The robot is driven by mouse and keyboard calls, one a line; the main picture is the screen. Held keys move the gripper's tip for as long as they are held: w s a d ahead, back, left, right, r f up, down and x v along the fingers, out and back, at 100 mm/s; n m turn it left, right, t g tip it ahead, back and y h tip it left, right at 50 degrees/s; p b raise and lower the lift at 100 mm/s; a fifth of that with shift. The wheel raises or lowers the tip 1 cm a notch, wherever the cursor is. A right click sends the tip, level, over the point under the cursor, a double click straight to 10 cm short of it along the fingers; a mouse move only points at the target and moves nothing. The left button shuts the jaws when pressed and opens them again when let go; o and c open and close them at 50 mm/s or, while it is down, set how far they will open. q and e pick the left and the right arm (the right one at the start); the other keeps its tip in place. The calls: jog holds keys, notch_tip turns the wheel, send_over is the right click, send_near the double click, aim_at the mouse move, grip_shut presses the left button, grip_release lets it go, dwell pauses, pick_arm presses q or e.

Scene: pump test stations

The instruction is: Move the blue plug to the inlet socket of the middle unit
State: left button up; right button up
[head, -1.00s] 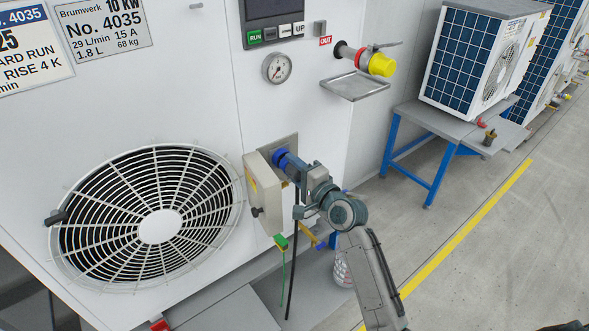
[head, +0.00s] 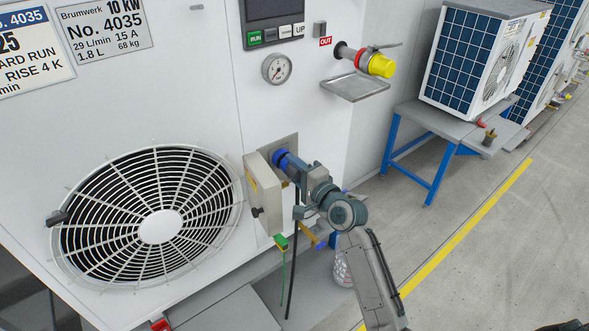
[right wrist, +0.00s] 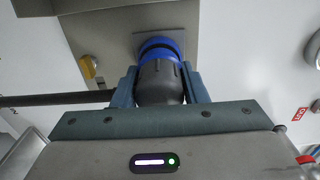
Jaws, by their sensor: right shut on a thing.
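The blue plug (head: 291,163) is at the grey plate on the white front of the large unit No. 4035, right of its fan. In the right wrist view the plug shows a dark grey body (right wrist: 160,84) and a blue front (right wrist: 160,48) against the plate. I cannot tell how deep it sits in the socket. My right gripper (head: 300,170) is shut on the plug; its fingers flank the dark body in the right wrist view (right wrist: 160,98). A black cable (head: 293,262) hangs down below the gripper. My left gripper is not in view.
A beige box (head: 263,194) stands out close left of the plug. Above are a gauge (head: 277,68), a yellow-capped outlet (head: 381,65) and a small drip tray (head: 355,88). A blue-legged bench (head: 440,123) with another unit stands to the right. Open floor lies beside the yellow line (head: 480,223).

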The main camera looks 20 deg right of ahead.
jog(key=shift+p, duration=0.35)
dwell(0.7)
jog(key=shift+w+a, duration=0.2)
jog(key=shift+w, duration=0.35)
dwell(0.4)
jog(key=o, duration=1.2)
jog(key=shift+o, duration=0.9)
jog(key=b+v, duration=0.2)
jog(key=v, duration=0.8)
jog(key=shift+s, duration=0.35)
jog(key=shift+d, duration=0.15)
